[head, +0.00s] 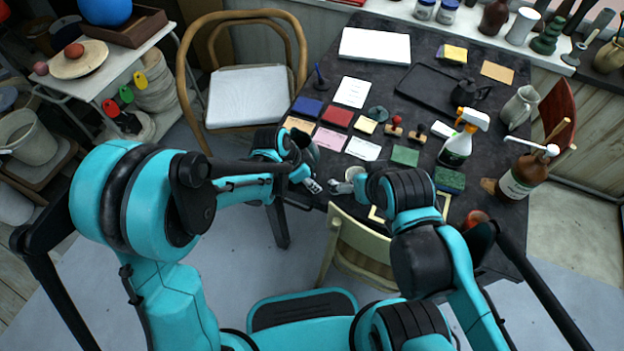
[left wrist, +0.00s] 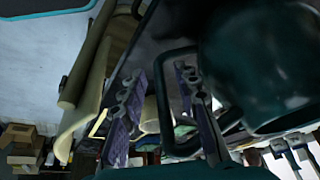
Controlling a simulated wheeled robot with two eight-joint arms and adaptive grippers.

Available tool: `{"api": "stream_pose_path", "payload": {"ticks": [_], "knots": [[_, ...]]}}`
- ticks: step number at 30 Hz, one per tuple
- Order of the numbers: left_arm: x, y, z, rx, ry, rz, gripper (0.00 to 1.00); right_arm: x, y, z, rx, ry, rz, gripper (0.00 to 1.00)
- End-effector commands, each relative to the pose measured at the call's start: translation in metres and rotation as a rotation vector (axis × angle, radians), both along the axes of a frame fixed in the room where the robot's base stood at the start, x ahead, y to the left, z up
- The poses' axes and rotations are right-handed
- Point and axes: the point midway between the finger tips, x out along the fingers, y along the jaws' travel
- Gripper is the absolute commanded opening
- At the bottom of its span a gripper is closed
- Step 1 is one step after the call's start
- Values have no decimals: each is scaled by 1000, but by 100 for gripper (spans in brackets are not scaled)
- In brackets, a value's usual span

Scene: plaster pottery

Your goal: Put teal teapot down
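The dark teal teapot (left wrist: 268,65) fills the right of the left wrist view, close to the camera. Its looped handle (left wrist: 163,95) passes between the two fingers of my left gripper (left wrist: 160,112). The fingers stand apart, with a gap visible on both sides of the handle bar. I cannot tell whether the teapot's base touches the table. In the head view my left gripper (head: 308,180) is at the table's near left edge, and the teapot is largely hidden there by the arm. My right gripper (head: 340,186) is beside it at the near edge; its fingers are too small to read.
The dark table (head: 385,83) holds coloured tiles, cards, stamps, a black tray (head: 428,90) with a dark pot (head: 468,93), a spray bottle (head: 459,138) and a brown bottle (head: 523,172). A pale chair (head: 360,240) stands at the near edge, and a wooden chair (head: 248,95) at the left.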

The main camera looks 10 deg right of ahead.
Motion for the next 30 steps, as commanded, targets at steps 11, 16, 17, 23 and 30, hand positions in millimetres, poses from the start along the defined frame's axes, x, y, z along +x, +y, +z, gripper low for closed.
{"api": "stream_pose_path", "payload": {"ticks": [11,16,17,23,30], "knots": [[-6,22,61,0,0,3,31,0,0,29,0,0,0,98],[-9,35,92,-1,0,2,31,0,0,42,0,0,0,98],[-10,37,97,-1,0,2,31,0,0,43,0,0,0,98],[-12,44,112,0,0,0,31,0,0,48,0,0,0,98],[-12,48,116,1,-1,19,31,0,0,48,0,0,0,98]]}}
